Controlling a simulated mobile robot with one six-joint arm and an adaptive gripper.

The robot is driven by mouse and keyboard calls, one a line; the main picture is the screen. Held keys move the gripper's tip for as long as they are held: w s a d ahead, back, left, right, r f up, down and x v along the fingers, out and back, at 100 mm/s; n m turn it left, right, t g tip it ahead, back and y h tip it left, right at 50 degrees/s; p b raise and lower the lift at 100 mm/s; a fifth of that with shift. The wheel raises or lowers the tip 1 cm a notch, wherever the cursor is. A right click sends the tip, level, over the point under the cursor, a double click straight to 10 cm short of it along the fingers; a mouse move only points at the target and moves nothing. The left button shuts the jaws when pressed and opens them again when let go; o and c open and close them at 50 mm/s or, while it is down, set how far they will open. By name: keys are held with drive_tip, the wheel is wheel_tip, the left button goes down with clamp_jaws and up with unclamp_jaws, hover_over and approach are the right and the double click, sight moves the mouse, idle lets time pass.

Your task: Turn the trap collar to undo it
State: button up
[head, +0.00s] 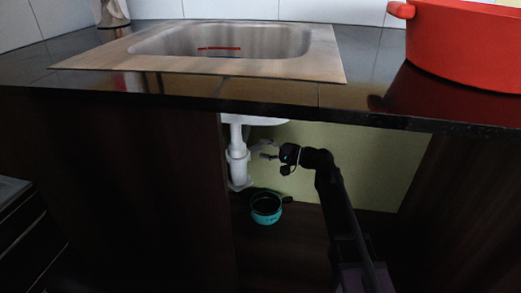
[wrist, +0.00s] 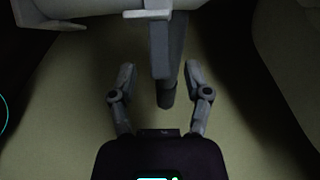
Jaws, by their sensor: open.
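The white sink trap (head: 237,158) hangs under the basin in the open cabinet, with wider collar rings along its upright pipe. My gripper (head: 267,149) is just right of it, reaching in from the right. In the wrist view my gripper (wrist: 160,78) is open, one finger on each side of a grey bar (wrist: 162,55). The bar sticks out from a pale trap part (wrist: 100,12) at the top edge. Gaps show between the bar and both fingers. I cannot tell exactly which collar the bar belongs to.
A teal pot (head: 266,210) with a dark handle stands on the cabinet floor below the trap. The dark countertop edge (head: 320,112) runs above my arm. The sink (head: 225,40) and a red pot (head: 465,45) are on top. Free room lies right of the trap.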

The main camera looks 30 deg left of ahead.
drive_tip(key=shift+s+a, duration=0.15)
drive_tip(key=shift+a, duration=0.55)
drive_tip(key=shift+s+a, duration=0.1)
drive_tip(key=shift+a, duration=0.6)
clamp_jaws()
